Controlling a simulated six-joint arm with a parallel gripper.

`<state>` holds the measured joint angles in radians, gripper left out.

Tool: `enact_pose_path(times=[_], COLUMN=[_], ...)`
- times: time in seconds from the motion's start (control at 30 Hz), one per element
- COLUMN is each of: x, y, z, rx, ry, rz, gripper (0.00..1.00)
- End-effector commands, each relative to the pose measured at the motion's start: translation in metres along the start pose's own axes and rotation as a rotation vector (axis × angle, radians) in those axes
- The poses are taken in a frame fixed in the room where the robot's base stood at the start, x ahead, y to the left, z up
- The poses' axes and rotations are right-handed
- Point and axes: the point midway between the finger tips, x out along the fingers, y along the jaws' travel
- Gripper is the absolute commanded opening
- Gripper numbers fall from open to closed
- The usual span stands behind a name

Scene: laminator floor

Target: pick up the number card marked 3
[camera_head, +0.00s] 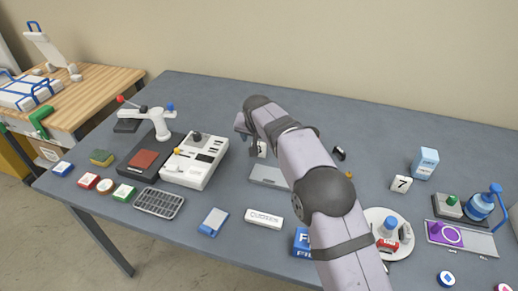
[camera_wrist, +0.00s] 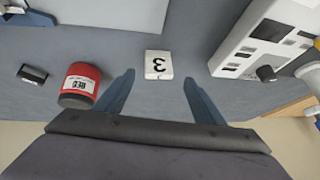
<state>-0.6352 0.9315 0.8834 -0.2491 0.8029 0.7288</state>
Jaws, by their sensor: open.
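The number card marked 3 (camera_wrist: 159,66) is a small white block with a black 3, upside down in the wrist view. It lies between and just beyond the tips of my open gripper (camera_wrist: 158,80), apart from both fingers. In the head view the card (camera_head: 262,149) shows as a small white piece beside my gripper (camera_head: 248,140), partly hidden by the arm. Nothing is held.
A red cylinder with a white label (camera_wrist: 80,84) stands left of the fingers in the wrist view. A white machine (camera_head: 195,160) lies left of the card. Another card marked 7 (camera_head: 401,184) stands to the right. Bare tabletop lies behind.

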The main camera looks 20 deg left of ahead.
Motion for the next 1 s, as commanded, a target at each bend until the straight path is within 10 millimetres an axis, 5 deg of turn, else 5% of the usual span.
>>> enact_pose_path(times=[0.3,0.7,0.9,1.0], x=[0.035,0.042,0.042,0.042], y=[0.004,0.004,0.004,0.004], z=[0.003,0.004,0.004,0.004], rx=[0.000,0.000,0.000,0.000], ry=[-0.002,-0.001,-0.002,-0.001], rz=[0.001,0.000,0.001,0.001], gripper=[0.63,0.63,0.17,0.17])
